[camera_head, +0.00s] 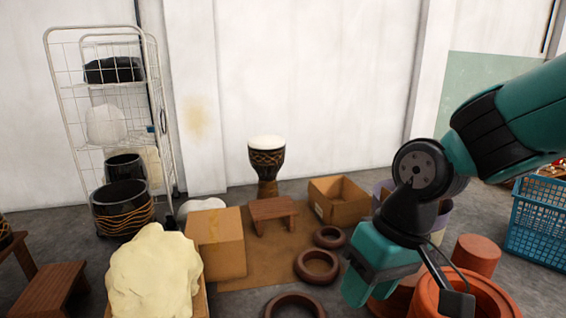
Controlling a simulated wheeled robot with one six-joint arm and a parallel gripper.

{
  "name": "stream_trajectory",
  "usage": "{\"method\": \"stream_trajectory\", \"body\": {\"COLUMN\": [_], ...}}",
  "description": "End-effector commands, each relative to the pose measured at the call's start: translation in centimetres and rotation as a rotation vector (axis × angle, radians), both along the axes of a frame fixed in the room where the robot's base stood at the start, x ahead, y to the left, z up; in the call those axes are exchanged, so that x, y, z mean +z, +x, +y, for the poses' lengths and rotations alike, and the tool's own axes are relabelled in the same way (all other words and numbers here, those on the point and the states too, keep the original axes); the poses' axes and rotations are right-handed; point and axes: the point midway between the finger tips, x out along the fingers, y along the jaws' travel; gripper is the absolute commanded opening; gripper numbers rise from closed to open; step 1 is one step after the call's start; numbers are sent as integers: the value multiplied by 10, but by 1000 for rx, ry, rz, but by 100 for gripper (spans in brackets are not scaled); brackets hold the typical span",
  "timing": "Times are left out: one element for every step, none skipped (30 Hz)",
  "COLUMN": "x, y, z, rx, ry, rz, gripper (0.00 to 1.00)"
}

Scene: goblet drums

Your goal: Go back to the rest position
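My gripper (368,291) hangs from my teal and black arm in the right half of the head view. It points down, in front of the floor between the brown rings and the orange-red pots. I see no object in it. Its fingertips are small and seen at an angle, so I cannot tell whether it is open or shut. A goblet drum (267,165) with a white head and dark carved body stands upright by the back wall, well apart from my gripper.
A low wooden stool (273,211), a closed box (216,243) and an open box (338,200) stand mid-floor. Several brown rings (316,267) lie nearby. Orange-red pots (478,254) and a blue crate (540,222) are at right. A wire rack (160,100) and cream lump (155,275) are left.

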Motion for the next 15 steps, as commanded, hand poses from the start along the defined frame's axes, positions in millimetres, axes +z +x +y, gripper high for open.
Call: {"method": "stream_trajectory", "body": {"x": [12, 16, 22, 25, 29, 32, 34, 36, 38, 40, 41, 57, 66, 73, 82], "y": [-16, -24, -35, -43, -51, -61, -69, -76, -85, -92, -99, -100, -99, -98, -98], "z": [-8, -11, -16, -19, -21, -25, -27, -30, -33, -34, -36, -35, -35, -35, -35], "rx": [20, 37, 54, 68, 80, 97, 111, 122, 138, 150, 162, 167, 166, 166, 165], "ry": [16, 24, 32, 39, 46, 52, 58, 62, 69, 74, 77, 77, 77, 77, 77], "rz": [-17, -23, -31, -37, -43, -51, -57, -63, -72, -78, -84, -82, -79, -79, -78], "gripper": [39, 39, 39, 39, 39, 39, 39, 39, 39, 39, 39, 39, 39, 39, 39]}}
